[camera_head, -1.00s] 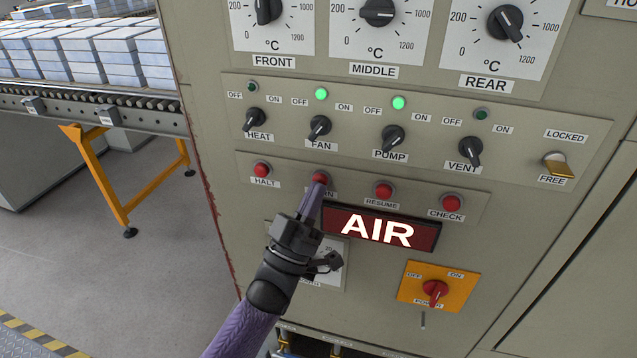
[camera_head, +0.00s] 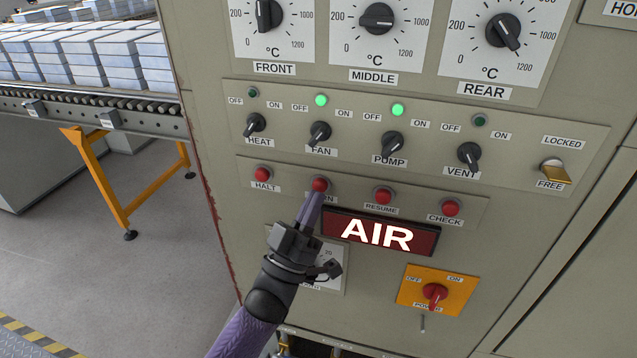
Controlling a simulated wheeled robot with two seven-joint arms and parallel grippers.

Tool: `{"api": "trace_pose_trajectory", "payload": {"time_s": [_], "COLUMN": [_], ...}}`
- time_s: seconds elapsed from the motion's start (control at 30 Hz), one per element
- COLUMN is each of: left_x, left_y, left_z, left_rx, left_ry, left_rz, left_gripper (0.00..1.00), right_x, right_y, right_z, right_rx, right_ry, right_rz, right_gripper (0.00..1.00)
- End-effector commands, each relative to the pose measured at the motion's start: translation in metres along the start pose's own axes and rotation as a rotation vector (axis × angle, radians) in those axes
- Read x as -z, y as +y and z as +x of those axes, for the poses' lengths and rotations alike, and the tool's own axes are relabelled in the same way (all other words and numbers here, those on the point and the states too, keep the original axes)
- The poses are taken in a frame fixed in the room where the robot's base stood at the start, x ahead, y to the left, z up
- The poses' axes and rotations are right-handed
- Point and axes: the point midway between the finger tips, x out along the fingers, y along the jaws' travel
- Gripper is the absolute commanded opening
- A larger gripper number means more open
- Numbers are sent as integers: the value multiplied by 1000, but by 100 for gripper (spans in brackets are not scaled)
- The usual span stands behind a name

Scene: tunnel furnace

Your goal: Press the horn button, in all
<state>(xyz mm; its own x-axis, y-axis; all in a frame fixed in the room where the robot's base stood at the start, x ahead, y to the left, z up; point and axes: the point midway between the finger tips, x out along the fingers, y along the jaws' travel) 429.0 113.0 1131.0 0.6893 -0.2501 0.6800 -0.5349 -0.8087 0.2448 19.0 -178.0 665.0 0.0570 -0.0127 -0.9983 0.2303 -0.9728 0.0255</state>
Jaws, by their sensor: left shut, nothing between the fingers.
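The red horn button (camera_head: 320,184) is second from the left in the row of red buttons on the panel, in the head view. Its label is mostly covered by my left gripper; only its last letters show. My left gripper (camera_head: 315,197) is shut and empty, its purple fingers pointing up at the button from below. The fingertips are at the button's lower edge; I cannot tell whether they touch it. My right gripper is not in view.
Red buttons halt (camera_head: 262,174), resume (camera_head: 383,195) and check (camera_head: 451,208) share the row. A lit AIR sign (camera_head: 379,232) sits just right of my gripper. Knobs are above, and an orange power switch plate (camera_head: 436,291) is lower right. A roller conveyor (camera_head: 90,112) stands left.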

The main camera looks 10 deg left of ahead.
Motion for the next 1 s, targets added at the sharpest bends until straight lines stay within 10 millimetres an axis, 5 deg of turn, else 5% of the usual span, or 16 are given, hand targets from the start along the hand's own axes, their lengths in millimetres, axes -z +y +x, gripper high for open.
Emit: {"api": "trace_pose_trajectory", "payload": {"time_s": [0.4, 1.0], "left_x": [5, 28], "left_y": [4, 28], "left_z": [-5, -38], "left_rx": [-1, -1], "left_ry": [0, 1], "left_rz": [0, 1], "left_gripper": [0, 0], "right_x": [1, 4], "right_y": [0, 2], "right_z": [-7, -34], "right_rx": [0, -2], "right_ry": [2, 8], "right_rz": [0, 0], "right_gripper": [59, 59]}}
